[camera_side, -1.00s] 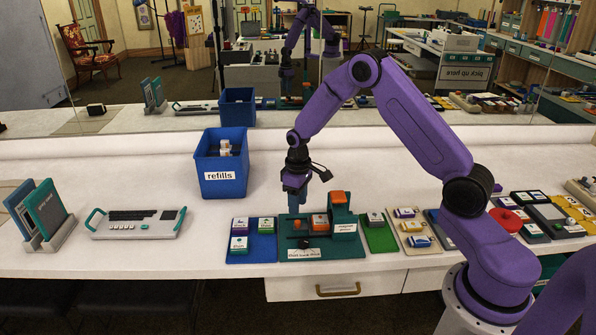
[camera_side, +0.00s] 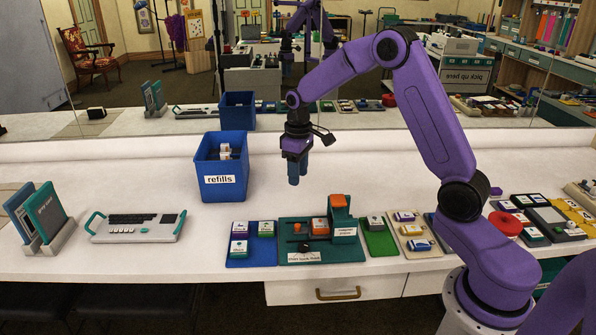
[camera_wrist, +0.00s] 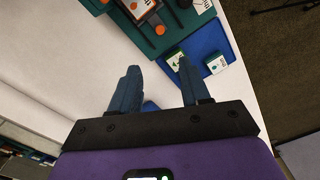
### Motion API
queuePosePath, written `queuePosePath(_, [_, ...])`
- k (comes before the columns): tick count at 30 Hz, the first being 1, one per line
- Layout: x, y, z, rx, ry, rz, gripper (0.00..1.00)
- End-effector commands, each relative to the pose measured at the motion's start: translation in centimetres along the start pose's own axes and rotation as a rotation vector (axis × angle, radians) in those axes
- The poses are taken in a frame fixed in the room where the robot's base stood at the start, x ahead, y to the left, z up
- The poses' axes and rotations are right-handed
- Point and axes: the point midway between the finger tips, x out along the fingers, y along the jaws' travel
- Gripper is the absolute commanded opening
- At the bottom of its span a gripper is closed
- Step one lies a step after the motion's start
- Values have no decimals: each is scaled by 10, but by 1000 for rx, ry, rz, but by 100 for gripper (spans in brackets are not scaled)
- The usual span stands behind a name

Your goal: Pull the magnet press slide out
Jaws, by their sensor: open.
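The magnet press is a teal base (camera_side: 350,252) with an upright teal block topped in orange (camera_side: 338,201). Which part is the slide I cannot tell for sure. My gripper (camera_side: 297,178) hangs above and behind the press, pointing down, empty and apart from it. In the wrist view my open gripper (camera_wrist: 157,82) shows its two blue fingers spread, with part of the press base (camera_wrist: 176,35) at the top edge.
A blue board (camera_side: 250,258) with several small blocks lies left of the press, and a green board (camera_side: 380,243) lies right of it. The blue refills bin (camera_side: 221,187) stands behind left. White table is free between bin and press. A mirror (camera_side: 330,115) spans the back.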

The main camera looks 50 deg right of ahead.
Motion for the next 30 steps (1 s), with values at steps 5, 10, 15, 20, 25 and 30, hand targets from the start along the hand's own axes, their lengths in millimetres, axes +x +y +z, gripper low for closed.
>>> queuePosePath(5, [0, -1, -1, -80, -2, 0, 46])
queuePosePath(10, [0, -1, -2, -252, -5, 1, 46])
queuePosePath(15, [6, -1, -1, -319, -9, 0, 46])
queuePosePath(20, [25, 0, 0, -318, -11, -2, 46])
queuePosePath(25, [57, -1, 0, -318, -12, -2, 46])
queuePosePath(30, [89, 0, 1, -317, -11, -2, 46])
